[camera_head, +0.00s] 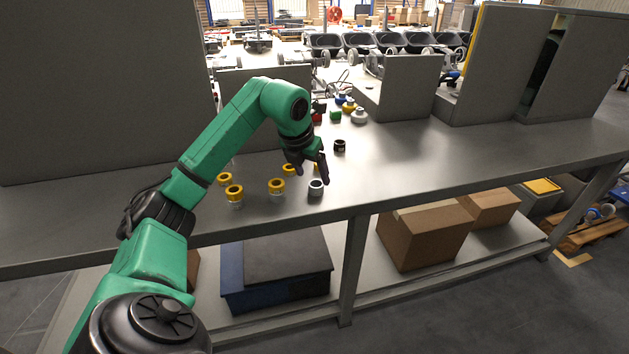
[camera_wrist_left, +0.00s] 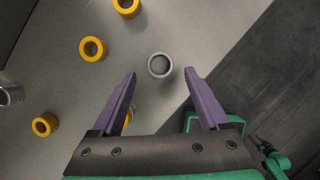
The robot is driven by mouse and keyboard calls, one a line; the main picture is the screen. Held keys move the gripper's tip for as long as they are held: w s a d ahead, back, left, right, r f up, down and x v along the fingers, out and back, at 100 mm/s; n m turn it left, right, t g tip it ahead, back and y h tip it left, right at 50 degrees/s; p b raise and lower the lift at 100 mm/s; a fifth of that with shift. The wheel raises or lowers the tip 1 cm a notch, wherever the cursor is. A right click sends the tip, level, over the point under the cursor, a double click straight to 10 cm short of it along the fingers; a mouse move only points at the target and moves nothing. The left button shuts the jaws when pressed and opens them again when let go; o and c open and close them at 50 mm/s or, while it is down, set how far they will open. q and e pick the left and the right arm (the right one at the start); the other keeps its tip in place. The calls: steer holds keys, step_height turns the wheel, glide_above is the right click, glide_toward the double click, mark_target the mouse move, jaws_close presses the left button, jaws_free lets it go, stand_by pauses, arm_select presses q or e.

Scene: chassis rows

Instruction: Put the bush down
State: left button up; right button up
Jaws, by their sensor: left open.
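A grey ring-shaped bush (camera_head: 316,187) stands upright on the metal bench (camera_head: 420,165), close to its front edge. My left gripper (camera_head: 313,176) is open, pointing down just above and behind the bush in the head view. In the left wrist view the bush (camera_wrist_left: 160,65) shows its round opening, between and slightly beyond the spread fingertips (camera_wrist_left: 161,74). No contact shows between fingers and bush. My right gripper is in neither view.
Several yellow rings (camera_head: 277,186) stand left of and behind the grey bush. A black ring (camera_head: 340,146) stands farther back. Small coloured parts (camera_head: 348,106) and grey panels (camera_head: 408,88) line the rear. Bench to the right is clear. Cardboard boxes (camera_head: 428,234) sit below.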

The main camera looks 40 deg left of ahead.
arm_select(q)
steer(key=v, duration=0.7)
steer(key=shift+r+p, duration=0.35)
steer(key=shift+p, duration=0.05)
